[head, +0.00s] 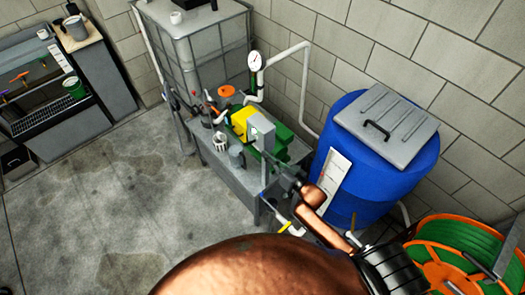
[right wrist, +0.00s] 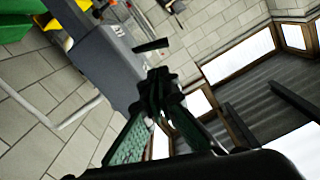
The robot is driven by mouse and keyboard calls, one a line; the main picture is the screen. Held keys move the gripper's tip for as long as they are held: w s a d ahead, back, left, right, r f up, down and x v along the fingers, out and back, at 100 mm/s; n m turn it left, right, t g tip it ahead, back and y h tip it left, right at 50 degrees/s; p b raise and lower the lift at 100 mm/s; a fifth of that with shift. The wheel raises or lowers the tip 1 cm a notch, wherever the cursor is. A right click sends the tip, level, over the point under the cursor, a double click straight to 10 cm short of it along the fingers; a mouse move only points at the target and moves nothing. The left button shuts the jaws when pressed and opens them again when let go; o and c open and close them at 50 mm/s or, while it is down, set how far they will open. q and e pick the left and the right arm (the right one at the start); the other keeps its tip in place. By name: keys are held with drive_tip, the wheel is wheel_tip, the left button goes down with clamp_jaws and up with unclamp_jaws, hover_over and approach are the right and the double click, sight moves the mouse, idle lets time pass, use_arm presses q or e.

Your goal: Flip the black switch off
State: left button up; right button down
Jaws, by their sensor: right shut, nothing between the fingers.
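A grey switch box (head: 262,131) stands upright over the metal bench beside the yellow and green machine. In the right wrist view the grey box (right wrist: 108,62) fills the upper middle, and a black switch lever (right wrist: 151,45) sticks out from its side. My right gripper (head: 276,166) is just below and to the right of the box. In the right wrist view its fingertips (right wrist: 158,82) are together and empty, close below the lever, with a small gap seen between. The lever is too small to make out in the head view. My left gripper is out of view.
A blue barrel (head: 378,150) with a grey lid stands right of the bench (head: 239,183). A green hose reel (head: 455,250) is at the lower right. A pressure gauge (head: 255,61) and white pipes rise behind the machine (head: 243,122). The concrete floor (head: 110,215) at left is clear.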

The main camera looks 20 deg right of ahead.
sight(250, 143)
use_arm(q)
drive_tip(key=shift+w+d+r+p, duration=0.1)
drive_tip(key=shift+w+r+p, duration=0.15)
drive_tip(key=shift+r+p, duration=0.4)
use_arm(e)
drive_tip(key=x, duration=0.8)
drive_tip(key=shift+w+a, duration=0.15)
drive_tip(key=shift+w, duration=0.15)
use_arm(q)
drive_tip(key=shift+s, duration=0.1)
